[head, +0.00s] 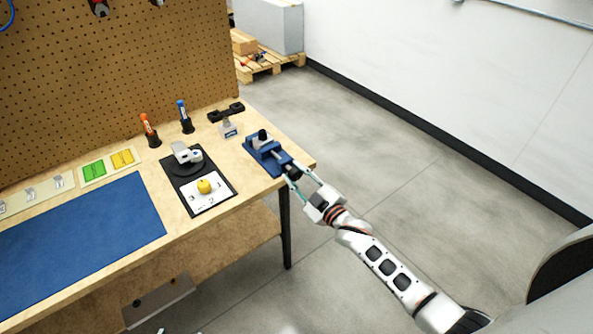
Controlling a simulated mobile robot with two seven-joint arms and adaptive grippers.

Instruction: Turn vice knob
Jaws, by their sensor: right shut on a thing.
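The blue vice (263,152) stands at the right end of the wooden workbench, with a dark part in its jaws. Its dark knob (293,173) points towards the bench's right edge. My right gripper (296,177) reaches in from the lower right, and its fingers are shut on the knob, one on each side. The fingers partly hide the knob, so its turn angle cannot be read. My left gripper is not in view.
The workbench (225,210) also carries a blue mat (80,240), a black tray (217,205) with a grey device and a yellow knob, and orange (147,128) and blue (184,113) tools in holders. A pegboard (120,70) stands behind. The floor to the right is clear.

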